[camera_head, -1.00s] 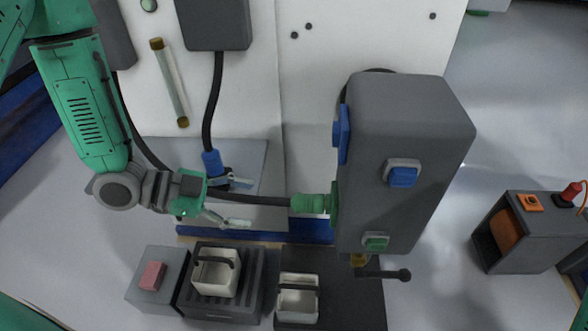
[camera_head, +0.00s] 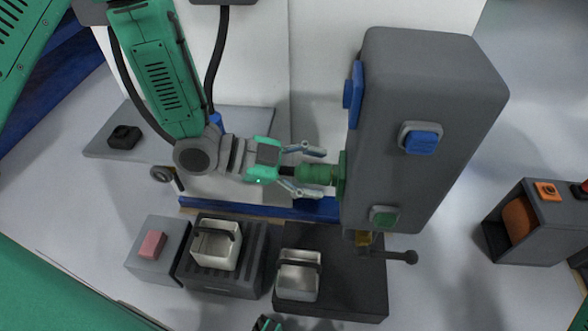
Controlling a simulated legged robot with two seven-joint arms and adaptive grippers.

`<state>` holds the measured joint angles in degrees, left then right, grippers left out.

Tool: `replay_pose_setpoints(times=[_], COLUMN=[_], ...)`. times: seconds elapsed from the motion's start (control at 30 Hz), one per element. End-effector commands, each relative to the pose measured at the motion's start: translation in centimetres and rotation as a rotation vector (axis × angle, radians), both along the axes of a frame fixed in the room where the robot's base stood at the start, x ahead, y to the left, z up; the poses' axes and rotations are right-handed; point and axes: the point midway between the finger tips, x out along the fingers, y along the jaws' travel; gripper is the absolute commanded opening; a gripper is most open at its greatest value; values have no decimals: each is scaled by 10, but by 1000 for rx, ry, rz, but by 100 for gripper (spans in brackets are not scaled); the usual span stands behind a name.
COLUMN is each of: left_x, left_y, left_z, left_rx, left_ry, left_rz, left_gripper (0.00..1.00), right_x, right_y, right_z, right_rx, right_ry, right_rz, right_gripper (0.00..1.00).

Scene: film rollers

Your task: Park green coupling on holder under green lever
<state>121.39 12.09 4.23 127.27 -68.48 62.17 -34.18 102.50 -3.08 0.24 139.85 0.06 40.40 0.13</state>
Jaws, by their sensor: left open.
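The green coupling (camera_head: 318,174) is at the left side of the tall grey machine housing (camera_head: 425,125), against a green fitting. My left gripper (camera_head: 312,172) is open, with one finger above and one below the coupling's left end. I cannot tell whether the fingers touch it. A black holder (camera_head: 124,137) sits on the grey shelf (camera_head: 100,150) at the left, left of my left arm. No green lever can be made out. A small green and black part, likely my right gripper (camera_head: 268,324), shows at the bottom edge; its fingers are hidden.
A blue coupling (camera_head: 216,122) on a black hose is partly behind my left arm. Two pale bins (camera_head: 216,247) (camera_head: 298,277) stand in front, beside a grey box with a pink button (camera_head: 152,245). A black handle (camera_head: 390,256) sticks out below the housing.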

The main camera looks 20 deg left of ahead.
Motion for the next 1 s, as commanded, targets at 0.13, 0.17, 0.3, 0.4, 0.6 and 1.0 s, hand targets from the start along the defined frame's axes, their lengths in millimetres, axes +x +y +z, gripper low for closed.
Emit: replay_pose_setpoints(times=[0.13, 0.17, 0.3, 0.4, 0.6, 1.0], left_x=[4, 5, 5, 5, 5, 3], left_y=[-9, -10, -13, -14, -13, -6], left_z=[-4, -4, -4, -4, -4, -4], left_rx=[-1, 1, 4, 5, 2, 4], left_ry=[0, 0, 1, 0, 1, 2], left_rz=[1, 1, 0, 0, 0, 3], left_gripper=[58, 58, 58, 58, 5, 0], right_x=[0, 0, 0, 0, 0, 0], right_y=[0, 0, 1, 1, 0, 0], right_z=[-4, -4, -4, -3, -3, -1], right_rx=[1, 1, 1, 1, 0, 0], right_ry=[0, 0, 0, 0, 0, 0], right_rz=[1, 1, 1, 1, 0, 1], right_gripper=[0, 0, 0, 0, 0, 0])
